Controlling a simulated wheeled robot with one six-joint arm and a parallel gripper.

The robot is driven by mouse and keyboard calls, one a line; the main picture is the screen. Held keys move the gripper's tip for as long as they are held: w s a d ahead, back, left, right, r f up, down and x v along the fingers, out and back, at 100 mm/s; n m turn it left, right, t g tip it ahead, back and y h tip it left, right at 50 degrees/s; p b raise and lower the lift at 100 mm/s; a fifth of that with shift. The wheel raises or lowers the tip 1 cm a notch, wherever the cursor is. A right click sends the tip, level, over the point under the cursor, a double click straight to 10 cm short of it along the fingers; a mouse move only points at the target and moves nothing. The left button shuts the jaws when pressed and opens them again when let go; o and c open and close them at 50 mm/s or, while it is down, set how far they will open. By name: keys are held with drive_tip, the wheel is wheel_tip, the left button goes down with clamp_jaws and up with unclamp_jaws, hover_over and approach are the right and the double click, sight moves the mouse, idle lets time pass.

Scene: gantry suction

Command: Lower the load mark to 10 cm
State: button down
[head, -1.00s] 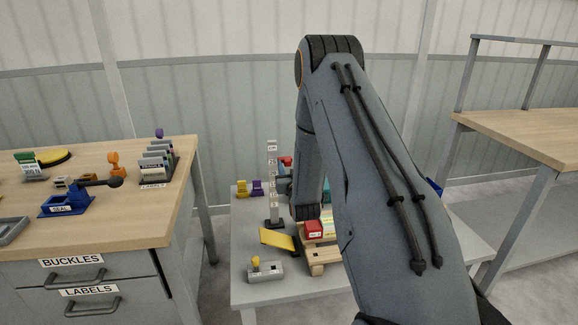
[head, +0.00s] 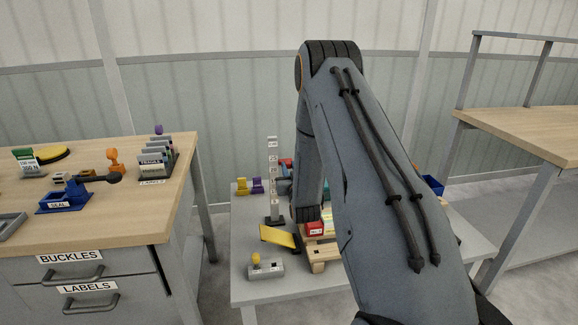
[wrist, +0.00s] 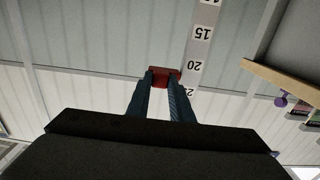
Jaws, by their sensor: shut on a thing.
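My gripper (wrist: 162,88) is shut on a small red block (wrist: 161,75) in the wrist view. The block is beside the edge of an upright white scale (wrist: 198,45), which also stands on the grey table in the head view (head: 273,175). The block's level is close to the 20. In the head view a bit of red shows right of the scale. My arm hides most of my gripper there.
The grey table (head: 290,288) also holds a yellow sloped plate (head: 279,236), a grey block with yellow knob (head: 265,267), a red box (head: 314,228) and a wooden pallet (head: 322,252). A drawer workbench (head: 120,225) stands left, a shelf bench (head: 530,130) right.

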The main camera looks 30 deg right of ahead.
wheel_tip(320, 180, down, 13)
drive_tip(key=b, duration=0.6)
drive_tip(key=shift+r, duration=0.2)
drive_tip(key=c, duration=1.6)
unclamp_jaws()
drive_tip(key=shift+o, duration=0.2)
drive_tip(key=v, duration=0.8)
drive_tip(key=shift+w+r, duration=0.1)
